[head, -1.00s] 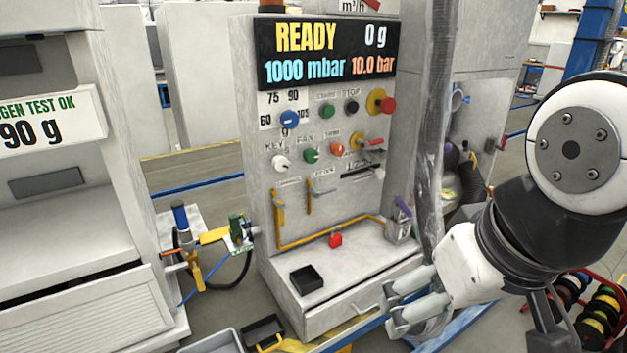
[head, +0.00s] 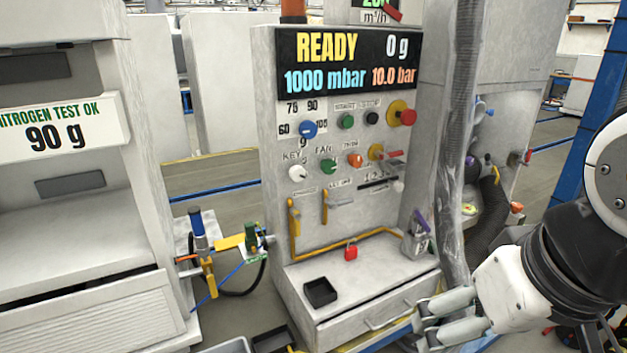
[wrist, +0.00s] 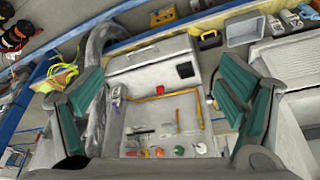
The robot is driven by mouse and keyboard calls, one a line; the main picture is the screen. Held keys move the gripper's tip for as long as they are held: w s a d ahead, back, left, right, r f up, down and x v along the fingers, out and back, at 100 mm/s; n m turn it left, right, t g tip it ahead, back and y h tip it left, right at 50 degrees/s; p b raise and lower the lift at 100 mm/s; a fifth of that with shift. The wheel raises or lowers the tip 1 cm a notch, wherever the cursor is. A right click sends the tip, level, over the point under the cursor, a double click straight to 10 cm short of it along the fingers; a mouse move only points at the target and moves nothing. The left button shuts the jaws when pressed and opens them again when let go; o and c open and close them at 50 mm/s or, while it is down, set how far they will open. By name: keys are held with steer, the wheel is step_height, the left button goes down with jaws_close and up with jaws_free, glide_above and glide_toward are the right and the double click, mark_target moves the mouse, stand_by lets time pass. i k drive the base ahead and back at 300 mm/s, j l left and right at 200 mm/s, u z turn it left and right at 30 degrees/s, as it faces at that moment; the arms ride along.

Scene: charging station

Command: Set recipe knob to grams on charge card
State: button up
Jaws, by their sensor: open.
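The recipe knob (head: 308,129) is a blue round knob at the upper left of the charging station's grey panel, ringed by the marks 60, 75, 90 and 105. Its exact pointer direction is too small to tell. The charge card (head: 67,131) is a white sign on the cabinet at the left, reading NITROGEN TEST OK and 90 g. My gripper (head: 443,320) is at the lower right, in front of the drawer's right side, well below and right of the knob. In the wrist view my gripper (wrist: 165,100) has its green-padded fingers wide apart, with nothing held between them.
The panel display (head: 347,60) reads READY, 0 g. Other knobs and a red button (head: 408,117) sit near the recipe knob. A grey hose (head: 455,150) hangs right of the panel. A black tray (head: 320,292) and red padlock (head: 350,252) are on the ledge below.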

mark_target(308, 129)
steer(key=i+l+u, duration=0.1)
steer(key=l, duration=0.3)
steer(key=i+l, duration=0.1)
steer(key=l, duration=0.35)
steer(key=i+l+u, duration=0.15)
steer(key=l, duration=0.3)
steer(key=k+j, duration=0.05)
